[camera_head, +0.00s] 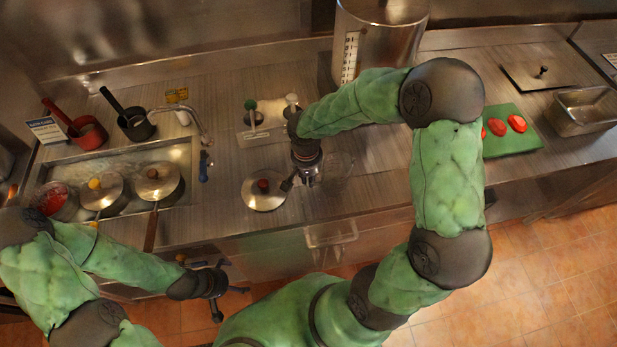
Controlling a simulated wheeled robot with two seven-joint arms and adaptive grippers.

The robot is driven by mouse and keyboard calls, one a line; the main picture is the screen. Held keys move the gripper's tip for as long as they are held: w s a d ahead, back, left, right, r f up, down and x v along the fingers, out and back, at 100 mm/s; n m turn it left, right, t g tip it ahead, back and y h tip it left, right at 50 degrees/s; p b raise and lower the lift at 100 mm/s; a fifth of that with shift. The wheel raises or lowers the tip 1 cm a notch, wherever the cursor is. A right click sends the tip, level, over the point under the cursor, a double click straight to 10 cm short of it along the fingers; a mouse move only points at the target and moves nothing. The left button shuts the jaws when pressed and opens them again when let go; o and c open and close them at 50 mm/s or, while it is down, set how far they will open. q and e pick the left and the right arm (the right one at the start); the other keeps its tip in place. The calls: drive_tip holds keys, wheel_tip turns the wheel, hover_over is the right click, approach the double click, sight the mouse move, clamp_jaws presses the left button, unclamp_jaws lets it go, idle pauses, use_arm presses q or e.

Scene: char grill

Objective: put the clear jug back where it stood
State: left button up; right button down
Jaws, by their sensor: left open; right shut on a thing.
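A clear jug (338,168) shows faintly at the middle of the steel counter, just right of my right gripper (303,176). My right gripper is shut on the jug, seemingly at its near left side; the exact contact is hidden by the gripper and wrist. The jug is see-through, so I cannot tell whether its base touches the counter. My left gripper (222,291) is open and empty, low in front of the counter's edge, away from the jug.
A sink (150,155) with pots lies further left. A large steel container (385,40) stands behind my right arm. A green board (510,138) with red slices and a steel tray (585,112) are at right.

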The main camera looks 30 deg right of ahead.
drive_tip(key=c, duration=1.7)
unclamp_jaws()
drive_tip(key=shift+f, duration=0.15)
drive_tip(key=o, duration=0.4)
drive_tip(key=shift+r, duration=0.6)
drive_tip(key=r, duration=0.3)
drive_tip(key=r+p, duration=0.1)
drive_tip(key=r, duration=0.7)
drive_tip(key=shift+w+a+r+p, duration=0.1)
drive_tip(key=shift+a+p, duration=0.15)
drive_tip(key=shift+p, duration=0.1)
